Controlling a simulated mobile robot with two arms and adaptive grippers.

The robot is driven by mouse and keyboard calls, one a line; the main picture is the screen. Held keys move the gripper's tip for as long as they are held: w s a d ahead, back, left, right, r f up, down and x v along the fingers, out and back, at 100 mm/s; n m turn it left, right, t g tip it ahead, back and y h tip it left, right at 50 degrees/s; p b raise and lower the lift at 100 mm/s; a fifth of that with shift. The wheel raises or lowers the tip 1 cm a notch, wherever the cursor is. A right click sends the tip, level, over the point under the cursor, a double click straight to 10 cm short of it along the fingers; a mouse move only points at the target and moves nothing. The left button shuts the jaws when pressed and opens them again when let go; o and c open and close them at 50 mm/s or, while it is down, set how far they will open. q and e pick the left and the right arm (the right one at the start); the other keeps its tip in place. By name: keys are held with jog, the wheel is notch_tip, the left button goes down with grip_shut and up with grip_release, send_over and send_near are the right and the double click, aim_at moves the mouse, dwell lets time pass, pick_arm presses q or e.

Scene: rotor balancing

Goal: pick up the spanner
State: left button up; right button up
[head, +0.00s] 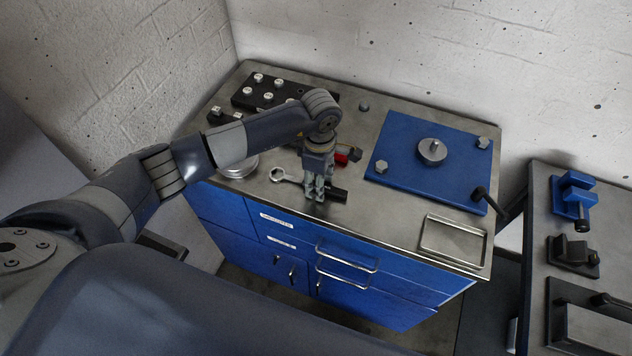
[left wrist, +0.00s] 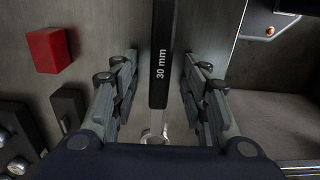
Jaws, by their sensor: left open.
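The spanner lies on the steel bench top, with its bright ring end (head: 278,174) to the left and its dark handle (head: 337,194) to the right. In the left wrist view the dark handle (left wrist: 160,58) is marked "30 mm" and runs between my fingers. My left gripper (head: 315,196) points down over the middle of the spanner and hides part of it. In the left wrist view its two fingers (left wrist: 160,72) are apart, one on each side of the handle, with a visible gap on both sides.
A red block (left wrist: 48,50) and a dark block (left wrist: 70,106) are close beside the gripper. A blue plate (head: 410,180) with a hub and bolts lies to the right, an empty metal tray (head: 428,234) near the front edge. A black block with pegs (head: 250,102) stands at the back left.

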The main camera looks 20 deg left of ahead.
pick_arm(q)
jog(key=shift+c, duration=0.6)
grip_shut()
jog(key=shift+r, duration=0.1)
